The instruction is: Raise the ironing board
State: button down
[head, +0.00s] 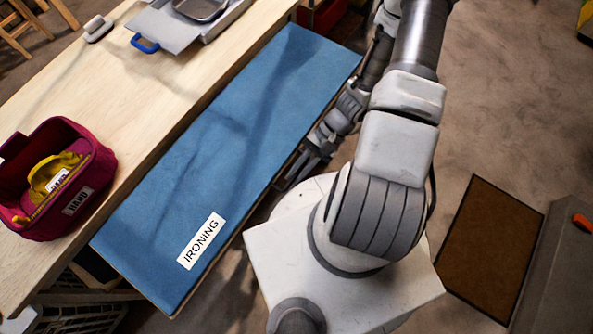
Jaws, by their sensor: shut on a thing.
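The ironing board (223,150) is a long blue padded panel with a white "IRONING" label near its lower end. It lies along the right side of the wooden worktop and looks roughly flat; I cannot tell its exact height against the worktop. My gripper (287,178) is at the middle of the board's right edge, shut on the board's edge or a grip there. The fingertips are small and dark in the picture, so the exact contact is hard to see. The board's underside and supports are hidden.
On the wooden worktop (108,103) stand a maroon bin (88,203) with a yellow item inside, a grey tray with a blue handle (145,44) and a small grey block (98,29). A brown mat (487,246) lies on the open floor at right.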

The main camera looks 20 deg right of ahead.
jog(key=c, duration=0.9)
grip_release()
jog(key=shift+r, duration=0.2)
jog(key=v, duration=1.7)
jog(key=shift+d+b, duration=0.2)
jog(key=shift+b, duration=0.2)
